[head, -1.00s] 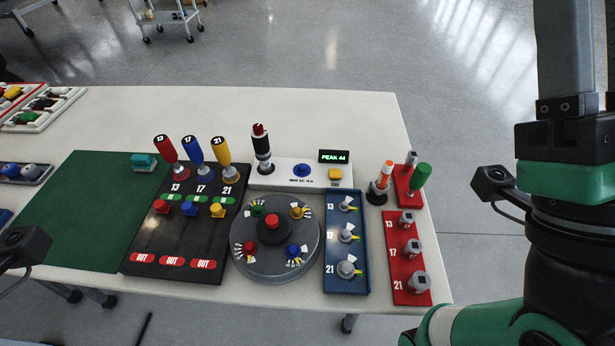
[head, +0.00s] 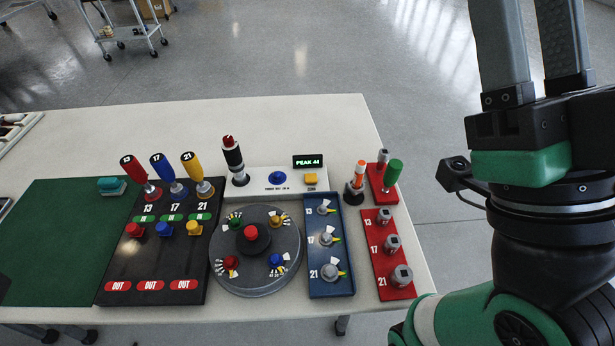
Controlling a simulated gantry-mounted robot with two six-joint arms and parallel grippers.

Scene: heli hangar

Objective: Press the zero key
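A yellow key (head: 311,179) sits on the right part of a white console (head: 262,185), with a small dark label under it too small to read surely. Behind it a small black display (head: 308,161) reads "PEAK 44" in green. A blue round knob (head: 278,177) is left of the key on the same console. My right gripper (head: 532,40) is raised at the far right, well away from the key. Its two grey fingers stand apart with nothing seen between them; their tips are cut off by the top edge. My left gripper is not in view.
A black-and-red handle (head: 234,160) stands on the console's left end. Around it are a black lever panel (head: 150,270), a grey round dial (head: 240,275), a blue tray (head: 330,288) and a red panel (head: 395,293). The table (head: 250,120) behind the console is clear.

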